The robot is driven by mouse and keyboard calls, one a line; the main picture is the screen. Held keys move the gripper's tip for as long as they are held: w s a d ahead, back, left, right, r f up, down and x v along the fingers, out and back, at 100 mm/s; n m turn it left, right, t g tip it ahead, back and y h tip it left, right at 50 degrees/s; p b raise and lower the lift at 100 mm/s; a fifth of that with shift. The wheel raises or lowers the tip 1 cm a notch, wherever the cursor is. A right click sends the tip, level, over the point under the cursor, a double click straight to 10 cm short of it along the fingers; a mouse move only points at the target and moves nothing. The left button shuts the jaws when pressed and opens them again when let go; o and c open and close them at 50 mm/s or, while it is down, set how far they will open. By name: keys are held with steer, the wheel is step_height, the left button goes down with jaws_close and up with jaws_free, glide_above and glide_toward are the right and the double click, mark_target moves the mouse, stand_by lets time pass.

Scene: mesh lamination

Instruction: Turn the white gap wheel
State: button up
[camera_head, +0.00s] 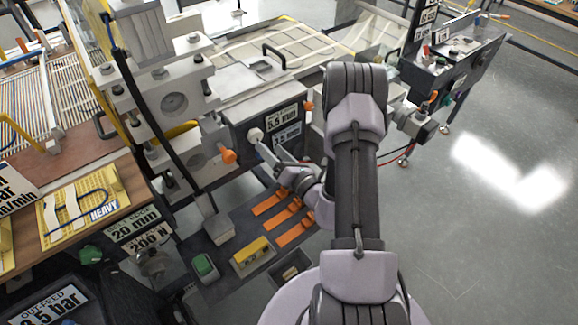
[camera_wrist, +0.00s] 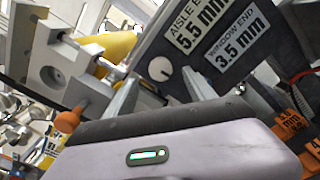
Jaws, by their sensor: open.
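The white gap wheel (camera_head: 255,135) is a small round knob on the dark front panel, left of the gap labels. In the wrist view the wheel (camera_wrist: 160,68) shows as a white disc with a dark mark. My gripper (camera_head: 264,150) is open and reaches toward the wheel from the lower right. In the wrist view my gripper (camera_wrist: 161,78) has one finger on each side below the wheel, with the wheel showing between the tips. Whether the fingers touch it I cannot tell.
Orange knobs (camera_head: 228,156) (camera_head: 309,105) flank the panel (camera_head: 285,118), marked 5.5 mm and 3.5 mm. Orange shims (camera_head: 295,232) and a yellow block (camera_head: 252,257) lie on the dark shelf below. A steel roller block (camera_head: 172,100) stands left. Open floor lies right.

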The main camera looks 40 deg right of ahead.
steer(key=s, duration=0.9)
steer(key=shift+s+d, duration=0.15)
steer(key=shift+s, duration=0.2)
